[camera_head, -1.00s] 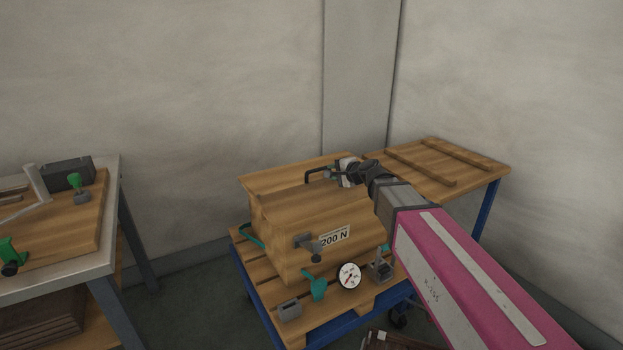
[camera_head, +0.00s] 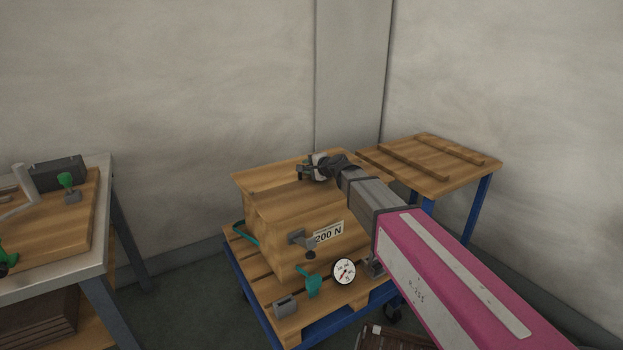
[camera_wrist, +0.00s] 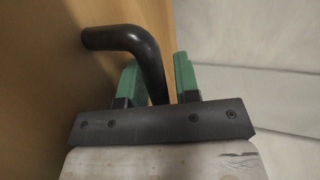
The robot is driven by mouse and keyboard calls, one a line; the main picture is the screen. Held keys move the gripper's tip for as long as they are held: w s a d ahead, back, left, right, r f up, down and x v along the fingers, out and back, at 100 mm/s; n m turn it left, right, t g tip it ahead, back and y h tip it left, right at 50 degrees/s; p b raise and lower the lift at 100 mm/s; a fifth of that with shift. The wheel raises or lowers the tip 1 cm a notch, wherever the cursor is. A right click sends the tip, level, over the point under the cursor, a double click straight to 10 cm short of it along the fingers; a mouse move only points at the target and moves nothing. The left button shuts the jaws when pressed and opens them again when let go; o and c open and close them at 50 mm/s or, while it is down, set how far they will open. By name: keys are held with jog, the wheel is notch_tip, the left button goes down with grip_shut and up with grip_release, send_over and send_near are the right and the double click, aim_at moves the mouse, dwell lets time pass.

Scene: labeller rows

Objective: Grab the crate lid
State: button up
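The wooden crate lid (camera_head: 262,179) lies on top of the wooden crate (camera_head: 268,222), which has a "200 N" label on its side. The black lid handle (camera_wrist: 128,42) shows in the wrist view as a bent bar standing off the wood. My gripper (camera_head: 307,169) is at the top of the lid in the head view and hides the handle there. In the wrist view its two green fingers (camera_wrist: 157,76) are apart, one on each side of the handle bar. A small gap shows by the right finger; contact on the left is unclear.
The crate stands on a pallet on a blue cart (camera_head: 262,311), with a round gauge (camera_head: 343,271) and clamps at its front. An empty slatted wooden table (camera_head: 433,160) is behind right. A workbench (camera_head: 100,215) with tools is at left.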

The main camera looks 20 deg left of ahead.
grip_shut()
